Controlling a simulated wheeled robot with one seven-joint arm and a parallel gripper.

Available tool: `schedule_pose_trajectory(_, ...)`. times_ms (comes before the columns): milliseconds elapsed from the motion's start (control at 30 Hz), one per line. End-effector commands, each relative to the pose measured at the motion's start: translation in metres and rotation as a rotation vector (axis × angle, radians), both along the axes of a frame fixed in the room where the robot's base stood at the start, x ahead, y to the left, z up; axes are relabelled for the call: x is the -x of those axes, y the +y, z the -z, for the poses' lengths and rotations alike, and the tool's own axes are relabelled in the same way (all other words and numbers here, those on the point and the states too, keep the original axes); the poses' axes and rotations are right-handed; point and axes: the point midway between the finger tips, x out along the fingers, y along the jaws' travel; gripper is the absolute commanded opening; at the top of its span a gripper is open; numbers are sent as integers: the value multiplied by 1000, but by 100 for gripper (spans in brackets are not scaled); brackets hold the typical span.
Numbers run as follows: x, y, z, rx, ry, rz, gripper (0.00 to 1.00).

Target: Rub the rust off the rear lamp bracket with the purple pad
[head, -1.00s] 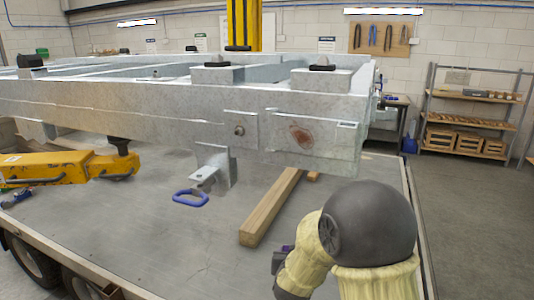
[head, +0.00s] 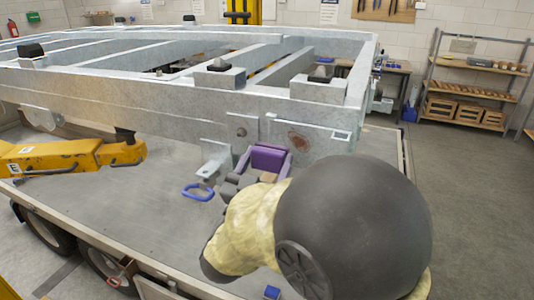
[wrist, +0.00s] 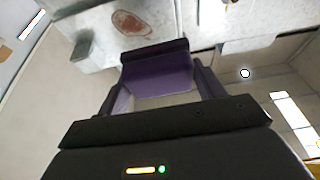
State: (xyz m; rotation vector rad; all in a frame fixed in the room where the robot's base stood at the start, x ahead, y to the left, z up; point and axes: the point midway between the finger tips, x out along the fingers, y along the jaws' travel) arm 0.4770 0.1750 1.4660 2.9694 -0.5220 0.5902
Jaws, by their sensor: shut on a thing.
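My gripper (head: 262,172) is shut on the purple pad (head: 268,157), which sits between the two fingers. In the wrist view the pad (wrist: 158,75) fills the space between the fingers, with a dark face at its front edge. The rust patch (head: 299,140) is a reddish-brown oval on the galvanized bracket plate (head: 330,133) at the frame's rear corner. The patch also shows in the wrist view (wrist: 131,22), just beyond the pad and a little to the left. The pad is close to the plate, beside the patch and not over it; whether it touches the metal I cannot tell.
A yellow jack (head: 60,157) stands farther left. Rubber-topped blocks (head: 219,67) rise from the frame. Shelving with wooden crates (head: 457,110) stands at the back right, with open floor before it.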

Motion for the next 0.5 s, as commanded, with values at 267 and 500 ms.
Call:
schedule_pose_trajectory(267,-1,-1,1,0,1,0,49)
schedule_pose_trajectory(500,-12,-4,1,1,1,0,49)
